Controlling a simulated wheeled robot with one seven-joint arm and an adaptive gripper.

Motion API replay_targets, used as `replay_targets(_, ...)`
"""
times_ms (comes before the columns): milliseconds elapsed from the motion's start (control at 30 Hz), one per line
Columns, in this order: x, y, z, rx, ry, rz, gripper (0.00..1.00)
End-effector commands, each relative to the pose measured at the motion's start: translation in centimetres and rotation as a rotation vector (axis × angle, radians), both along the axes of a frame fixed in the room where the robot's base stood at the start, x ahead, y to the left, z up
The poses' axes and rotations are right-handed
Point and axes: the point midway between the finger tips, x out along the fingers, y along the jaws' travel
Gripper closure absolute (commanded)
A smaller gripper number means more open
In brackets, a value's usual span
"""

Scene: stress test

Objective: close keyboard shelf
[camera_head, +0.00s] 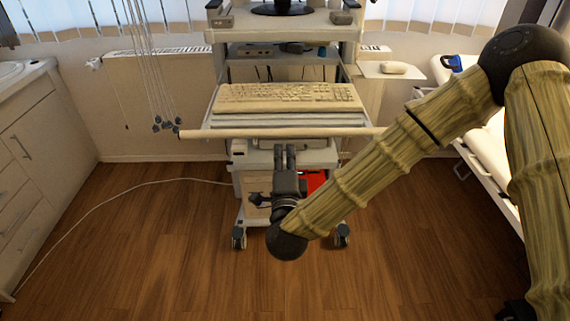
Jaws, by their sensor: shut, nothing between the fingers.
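The keyboard shelf (240,119) sticks out from the front of a wheeled cart, with a beige keyboard (288,97) lying on it. A long pale bar (270,132) runs along the shelf's front edge and reaches past it on both sides. My gripper (285,150) is shut and empty. Its fingers point toward the cart and appear just below the front bar in the picture. I cannot tell whether they touch the bar. My arm comes in from the right, and the gripper hides part of the cart's lower section.
The cart's top shelf (225,36) holds a monitor base. A bed (490,140) stands at the right, and a white cabinet (35,150) at the left. Hanging cables (150,70) are left of the cart, and a white cord (110,205) crosses the floor.

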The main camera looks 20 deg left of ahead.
Motion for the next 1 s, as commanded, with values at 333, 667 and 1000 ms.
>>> replay_targets(333, 2.5, 0.7, 0.6, 0.0, 0.0, 0.0, 1.0)
replay_targets(667, 2.6, 0.8, 0.6, 0.0, 0.0, 0.0, 1.0)
replay_targets(1000, 4.5, 2.8, 0.4, 0.0, -0.002, 0.017, 1.0)
